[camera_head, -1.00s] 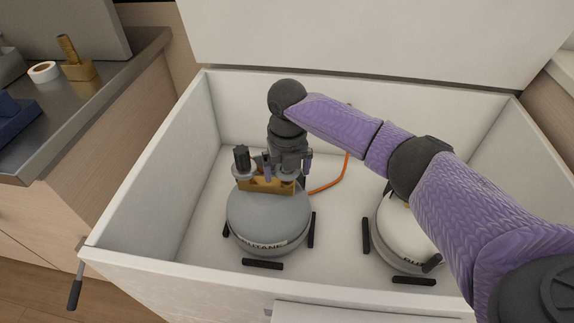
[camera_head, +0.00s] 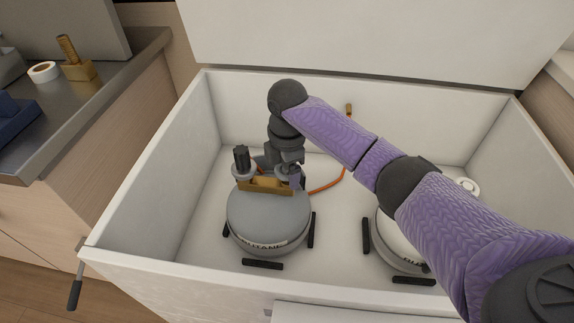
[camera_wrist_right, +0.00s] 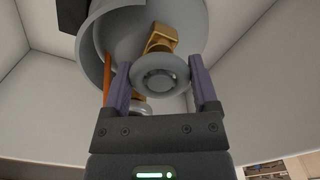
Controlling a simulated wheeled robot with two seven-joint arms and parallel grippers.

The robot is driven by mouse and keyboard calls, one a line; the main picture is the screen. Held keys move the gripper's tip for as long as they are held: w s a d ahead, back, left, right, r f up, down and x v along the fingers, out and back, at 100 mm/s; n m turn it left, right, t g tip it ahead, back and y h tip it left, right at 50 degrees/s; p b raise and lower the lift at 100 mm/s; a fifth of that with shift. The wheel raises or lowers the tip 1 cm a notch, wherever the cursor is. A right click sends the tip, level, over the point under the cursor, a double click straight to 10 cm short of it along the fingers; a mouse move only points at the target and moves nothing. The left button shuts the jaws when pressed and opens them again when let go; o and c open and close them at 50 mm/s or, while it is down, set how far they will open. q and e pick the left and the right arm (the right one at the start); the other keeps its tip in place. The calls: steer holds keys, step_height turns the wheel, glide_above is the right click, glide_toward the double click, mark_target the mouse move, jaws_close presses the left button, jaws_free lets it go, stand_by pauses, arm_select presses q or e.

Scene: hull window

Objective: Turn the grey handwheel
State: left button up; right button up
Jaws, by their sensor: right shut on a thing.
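The grey butane bottle (camera_head: 268,218) stands upright at the left inside the white locker. A brass valve block (camera_head: 265,187) sits on its top. My right gripper (camera_head: 279,172) comes down over the right end of the block. In the right wrist view, the purple fingers (camera_wrist_right: 162,84) are on both sides of the round grey handwheel (camera_wrist_right: 160,75) and shut on it. In the head view this wheel is mostly hidden by the gripper. A second grey wheel with a dark knob (camera_head: 242,162) stands at the block's left end. My left gripper is not in view.
A second, paler bottle (camera_head: 398,243) stands at the right, partly behind my right arm. An orange hose (camera_head: 330,186) runs behind the grey bottle. The locker walls (camera_head: 150,210) enclose both bottles. A counter with a tape roll (camera_head: 43,71) is at the left.

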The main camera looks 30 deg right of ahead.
steer(key=m, duration=0.7)
steer(key=o, duration=1.1)
step_height(320, 180, up, 7)
steer(key=p, duration=0.7)
steer(key=shift+r, duration=0.15)
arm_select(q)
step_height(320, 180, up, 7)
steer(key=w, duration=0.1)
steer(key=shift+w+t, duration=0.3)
